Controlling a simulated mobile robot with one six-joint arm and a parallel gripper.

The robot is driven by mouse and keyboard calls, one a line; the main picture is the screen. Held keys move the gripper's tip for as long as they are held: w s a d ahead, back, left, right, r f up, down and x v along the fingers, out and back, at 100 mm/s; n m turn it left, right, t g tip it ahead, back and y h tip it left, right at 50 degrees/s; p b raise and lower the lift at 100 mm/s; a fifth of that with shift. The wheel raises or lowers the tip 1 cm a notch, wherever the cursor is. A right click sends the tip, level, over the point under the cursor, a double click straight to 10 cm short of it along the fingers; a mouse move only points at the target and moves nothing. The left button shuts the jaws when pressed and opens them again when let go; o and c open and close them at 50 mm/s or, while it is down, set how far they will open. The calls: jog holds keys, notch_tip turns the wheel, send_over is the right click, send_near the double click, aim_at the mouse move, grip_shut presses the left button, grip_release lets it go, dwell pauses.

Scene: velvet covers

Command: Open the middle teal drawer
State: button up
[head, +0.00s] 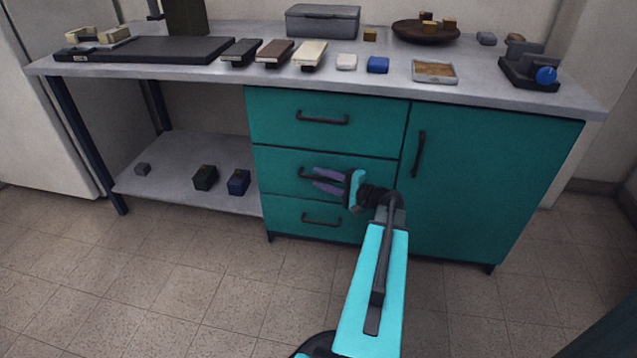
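The teal cabinet has three drawers stacked on its left side. The middle drawer (277,168) looks closed, its front level with the others. Its dark bar handle (304,172) is partly hidden behind my gripper (318,181). My gripper has two purple fingers, spread apart with a gap between them, pointing left at the handle. The fingertips overlap the handle's left part in the picture; I cannot tell whether they touch it. The top drawer (375,122) and bottom drawer (285,225) also look closed.
A teal door (490,180) with a vertical handle is right of the drawers. The grey worktop (190,80) above carries a black slab, several small blocks, a grey box (322,22) and a bowl. A low shelf (190,150) is at left. The tiled floor in front is clear.

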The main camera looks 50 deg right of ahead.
jog(key=shift+c, duration=0.4)
grip_shut()
